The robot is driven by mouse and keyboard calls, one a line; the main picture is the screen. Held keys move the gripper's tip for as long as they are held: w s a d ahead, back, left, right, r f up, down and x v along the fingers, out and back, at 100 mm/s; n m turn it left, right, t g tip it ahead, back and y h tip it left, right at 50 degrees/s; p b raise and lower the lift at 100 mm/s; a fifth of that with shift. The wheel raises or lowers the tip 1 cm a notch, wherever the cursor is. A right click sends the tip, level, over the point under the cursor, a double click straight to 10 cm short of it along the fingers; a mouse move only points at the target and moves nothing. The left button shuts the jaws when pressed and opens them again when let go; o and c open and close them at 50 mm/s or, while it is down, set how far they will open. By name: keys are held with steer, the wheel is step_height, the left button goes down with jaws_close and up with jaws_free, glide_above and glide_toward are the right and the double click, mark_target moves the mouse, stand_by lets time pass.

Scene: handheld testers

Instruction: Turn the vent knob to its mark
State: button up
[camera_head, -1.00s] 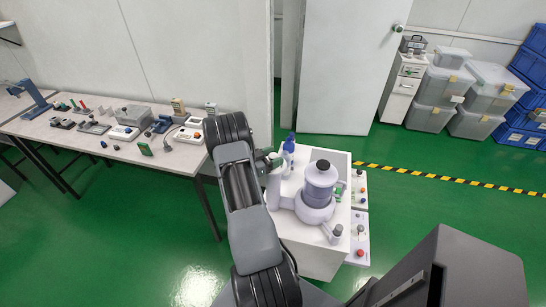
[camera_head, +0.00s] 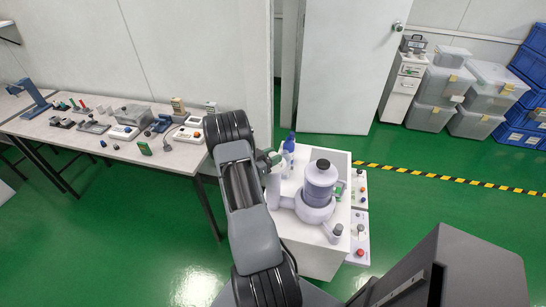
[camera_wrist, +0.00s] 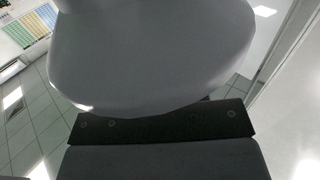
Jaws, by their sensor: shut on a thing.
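My arm crosses the middle of the head view and hides part of the white cabinet behind it. My gripper's fingers do not show in either view, and neither does anything between them. The wrist view is filled by a large pale rounded body (camera_wrist: 155,55) above a dark bolted bar (camera_wrist: 160,135); I cannot tell what the pale body is. Two pale control panels stand at the cabinet's right side. The far panel (camera_head: 360,183) has an orange-red control, and the near panel (camera_head: 353,250) has a red button (camera_head: 360,252). I cannot make out which control is the vent knob or its mark.
A long table (camera_head: 65,138) with several small devices stands at the left. The white cabinet (camera_head: 310,262) is below my arm. Clear bins (camera_head: 435,86) and blue crates (camera_head: 528,100) stand at the back right.

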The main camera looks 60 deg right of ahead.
steer(key=n+t+b, duration=0.1)
steer(key=t, duration=0.1)
steer(key=n+t+h+b, duration=0.1)
steer(key=n+t, duration=0.1)
steer(key=t, duration=0.1)
steer(key=n+t+b, duration=0.1)
steer(key=n+t, duration=0.1)
steer(key=shift+s+f+t+h, duration=0.1)
steer(key=shift+f+t+h, duration=0.2)
steer(key=shift+t, duration=0.1)
steer(key=n+t+y+b, duration=0.1)
steer(key=n+t+b, duration=0.1)
steer(key=t+b, duration=0.1)
steer(key=n+t+y+b, duration=0.1)
steer(key=n+t+b, duration=0.2)
steer(key=t+b, duration=0.1)
steer(key=shift+t, duration=0.5)
steer(key=n+t+y+b, duration=0.3)
steer(key=t, duration=0.1)
steer(key=shift+r+n, duration=0.1)
steer(key=shift+n, duration=0.3)
steer(key=shift+r+n+t+y+b, duration=0.15)
steer(key=shift+n+t+y+b, duration=0.3)
steer(key=shift+n+t+y, duration=1.45)
steer(key=shift+y, duration=0.5)
steer(key=shift+r, duration=0.1)
steer(key=o, duration=0.9)
